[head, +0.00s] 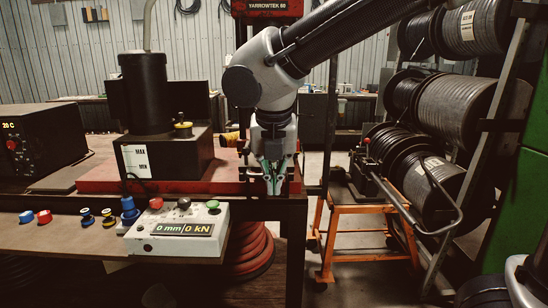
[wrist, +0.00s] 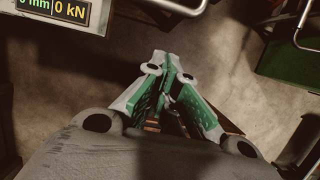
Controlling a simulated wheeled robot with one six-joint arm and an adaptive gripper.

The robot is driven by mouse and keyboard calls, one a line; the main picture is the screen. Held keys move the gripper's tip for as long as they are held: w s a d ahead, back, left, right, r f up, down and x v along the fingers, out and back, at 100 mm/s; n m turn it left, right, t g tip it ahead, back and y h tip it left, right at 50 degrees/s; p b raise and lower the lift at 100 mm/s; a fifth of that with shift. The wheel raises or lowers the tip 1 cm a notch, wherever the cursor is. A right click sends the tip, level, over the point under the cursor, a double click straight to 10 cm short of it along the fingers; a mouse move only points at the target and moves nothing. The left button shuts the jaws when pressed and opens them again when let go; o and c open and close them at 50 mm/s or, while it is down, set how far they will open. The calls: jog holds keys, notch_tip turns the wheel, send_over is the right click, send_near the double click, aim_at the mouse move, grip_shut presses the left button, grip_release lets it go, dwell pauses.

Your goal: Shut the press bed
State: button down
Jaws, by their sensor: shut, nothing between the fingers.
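My gripper (head: 273,186) hangs fingers down in the head view, in front of the right end of a red base plate (head: 100,180) on the bench. Its green-lined fingers are together and hold nothing; they also show in the wrist view (wrist: 168,70), above bare floor. A grey control box (head: 180,233) with a green, a red and a dark button on top reads 0 mm / 0 kN. A red press head marked YARROWTEK 60 (head: 267,8) shows at the top, behind my arm. I cannot make out the press bed; my arm hides part of that area.
A black cylinder on a box (head: 148,90) stands on the red plate. Small coloured parts (head: 85,216) line the bench front. Right of the bench stand an orange cart (head: 365,215) with a long bent handle and a rack of hose reels (head: 455,105). Floor between is open.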

jog(key=shift+w+f, duration=0.25)
jog(key=shift+w, duration=0.75)
jog(key=shift+w+f, duration=0.2)
jog(key=shift+w, duration=0.8)
